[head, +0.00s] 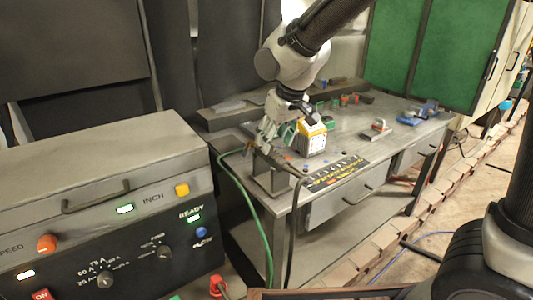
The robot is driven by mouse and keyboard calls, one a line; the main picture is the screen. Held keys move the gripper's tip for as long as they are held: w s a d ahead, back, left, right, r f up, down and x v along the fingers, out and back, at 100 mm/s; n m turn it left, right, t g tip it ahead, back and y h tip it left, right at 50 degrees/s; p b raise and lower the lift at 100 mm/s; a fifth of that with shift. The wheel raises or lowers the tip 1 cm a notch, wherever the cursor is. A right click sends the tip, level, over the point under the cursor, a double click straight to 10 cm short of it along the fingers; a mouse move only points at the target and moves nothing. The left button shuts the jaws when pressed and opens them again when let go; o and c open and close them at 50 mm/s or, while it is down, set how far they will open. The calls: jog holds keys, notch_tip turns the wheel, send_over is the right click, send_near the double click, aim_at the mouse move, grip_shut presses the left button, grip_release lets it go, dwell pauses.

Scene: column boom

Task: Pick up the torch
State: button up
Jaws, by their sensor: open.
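The torch (249,148) appears to be the small brassy piece at the near left corner of the metal workbench (345,140). It is small and partly hidden, so its shape is unclear. A green hose and a black cable hang down from this corner. My gripper (264,141) is open, pointing down at this corner, close beside the torch. I cannot tell whether the fingers touch it or are around it.
A yellow and white box (312,137) stands just right of my gripper. A black and yellow labelled strip (338,173) lies on the front edge. A grey control cabinet (110,200) fills the left. Green panels (415,50) stand behind. Small tools lie at the bench's back.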

aim_at(271, 152)
jog(key=shift+w+a+f, duration=0.1)
jog(key=shift+a+f, duration=0.05)
jog(key=shift+a, duration=0.05)
jog(key=x, duration=0.7)
jog(key=shift+w+d+f, duration=0.2)
jog(key=shift+w+d, duration=0.05)
jog(key=shift+c, duration=0.2)
jog(key=c, duration=1.1)
